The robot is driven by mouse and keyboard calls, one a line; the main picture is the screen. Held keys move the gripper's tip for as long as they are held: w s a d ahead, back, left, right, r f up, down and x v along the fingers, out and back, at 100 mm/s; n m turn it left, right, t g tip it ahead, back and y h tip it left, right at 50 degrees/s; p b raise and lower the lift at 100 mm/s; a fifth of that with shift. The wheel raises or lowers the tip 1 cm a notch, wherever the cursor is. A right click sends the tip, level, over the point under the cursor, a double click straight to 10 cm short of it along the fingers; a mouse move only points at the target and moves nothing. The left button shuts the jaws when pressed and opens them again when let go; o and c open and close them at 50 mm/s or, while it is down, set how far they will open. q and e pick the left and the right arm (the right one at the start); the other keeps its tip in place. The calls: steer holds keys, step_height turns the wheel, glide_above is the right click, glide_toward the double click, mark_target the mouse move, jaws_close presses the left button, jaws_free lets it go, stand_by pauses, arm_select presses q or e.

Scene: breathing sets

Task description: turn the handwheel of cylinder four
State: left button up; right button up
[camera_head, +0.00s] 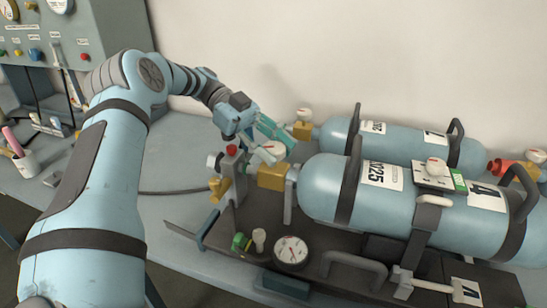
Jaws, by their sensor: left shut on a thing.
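Cylinder four (390,205) is the front pale blue cylinder, lying on its side with a "4" label at its right end. Its yellow valve block (272,177) is at its left end, with a white round handwheel (270,152) on top. My left gripper (277,142) reaches in from the left with teal fingers, shut on this handwheel. The fingers partly cover it, so the exact contact is hard to see. My right gripper is not in view.
A second blue cylinder (405,147) lies behind, with its own white knob (304,115) close to my fingers. A pressure gauge (291,252) and a grey handle (354,268) are in front. A panel (80,38) stands at the back left, with a white cup (26,164) below.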

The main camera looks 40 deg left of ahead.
arm_select(q)
steer(key=shift+m+g, duration=0.3)
steer(key=shift+g, duration=0.1)
steer(key=o, duration=1.2)
steer(key=shift+c, duration=0.2)
